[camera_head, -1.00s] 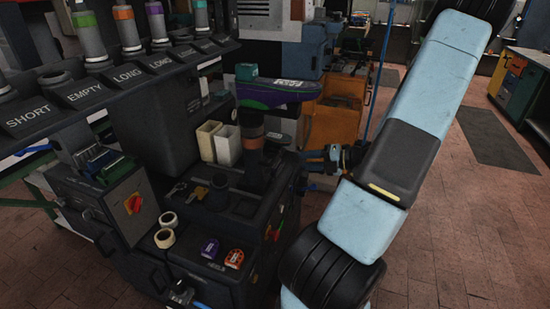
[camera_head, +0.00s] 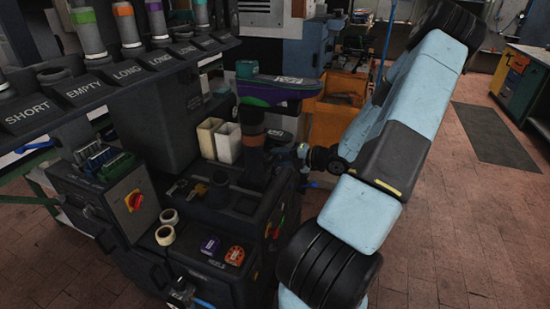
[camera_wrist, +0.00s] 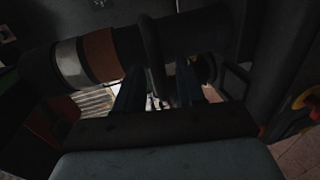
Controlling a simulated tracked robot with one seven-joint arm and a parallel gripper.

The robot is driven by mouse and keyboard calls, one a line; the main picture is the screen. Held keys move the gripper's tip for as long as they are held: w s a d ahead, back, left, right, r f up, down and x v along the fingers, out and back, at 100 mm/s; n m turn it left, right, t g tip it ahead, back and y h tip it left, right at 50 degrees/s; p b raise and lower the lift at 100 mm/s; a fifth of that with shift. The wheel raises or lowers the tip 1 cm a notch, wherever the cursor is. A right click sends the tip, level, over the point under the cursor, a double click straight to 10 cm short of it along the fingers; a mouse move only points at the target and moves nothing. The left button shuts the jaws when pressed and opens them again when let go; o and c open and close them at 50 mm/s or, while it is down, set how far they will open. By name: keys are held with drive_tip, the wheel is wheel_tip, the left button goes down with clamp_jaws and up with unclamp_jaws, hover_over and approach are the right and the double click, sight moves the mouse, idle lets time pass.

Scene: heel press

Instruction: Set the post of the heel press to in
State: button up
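The heel press (camera_head: 190,220) is a dark machine at the middle left of the head view. Its upright post (camera_head: 250,120) has an orange-brown band and carries a purple and green shoe-shaped piece (camera_head: 275,90) on top. In the wrist view the dark post (camera_wrist: 195,35), with grey and orange-brown bands, lies across the upper part. A dark curved bar (camera_wrist: 153,55) passes in front of it. My gripper (camera_wrist: 160,92) is open, with a finger on each side of the bar's lower end. Contact cannot be told. In the head view my gripper (camera_head: 299,153) is just right of the post.
A rack (camera_head: 120,75) labelled SHORT, EMPTY and LONG holds several banded cylinders. White bins (camera_head: 228,142) stand behind the press. Tape rolls (camera_head: 165,235), a purple item (camera_head: 210,246) and an orange item (camera_head: 234,255) lie on its front ledge. Clear floor (camera_head: 440,230) lies to the right.

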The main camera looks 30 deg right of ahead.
drive_tip(key=shift+x, duration=1)
drive_tip(key=shift+c, duration=0.5)
clamp_jaws()
